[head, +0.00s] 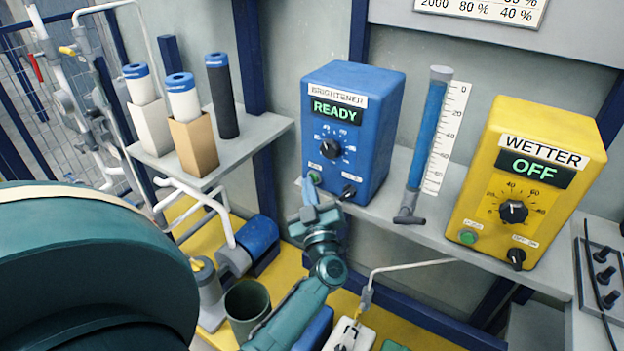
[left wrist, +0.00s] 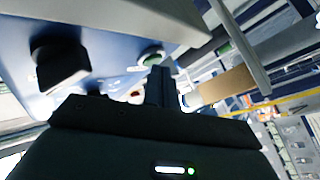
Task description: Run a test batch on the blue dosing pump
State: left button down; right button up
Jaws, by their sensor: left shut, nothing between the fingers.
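The blue dosing pump (head: 372,130), labelled BRIGHTENER, stands on a grey shelf. Its display (head: 335,111) reads READY in green. Below are a black dial (head: 330,149), a green button (head: 314,178) at lower left and a small black switch (head: 348,192) at lower right. My left gripper (head: 309,190) is shut and empty, its fingertips just in front of the green button. In the left wrist view, the shut fingertips (left wrist: 160,82) point at the green button (left wrist: 151,58); whether they touch it I cannot tell. My right gripper is not in view.
A yellow pump (head: 530,150), labelled WETTER, reads OFF at the right. A tube of blue liquid (head: 427,125) with a scale stands between the pumps. Several filter cartridges (head: 184,98) stand on the left shelf. A dark green bin (head: 247,300) is below.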

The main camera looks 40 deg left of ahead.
pick_arm(q)
jog(key=shift+w, duration=0.15)
dwell(0.5)
jog(key=shift+s+d+p, duration=0.1)
jog(key=shift+s+p, duration=0.5)
jog(key=shift+s, duration=0.3)
jog(key=s, duration=0.1)
jog(key=s+p, duration=0.1)
jog(key=s, duration=0.1)
jog(key=s+p, duration=0.1)
jog(key=s, duration=0.1)
jog(key=shift+d, duration=0.3)
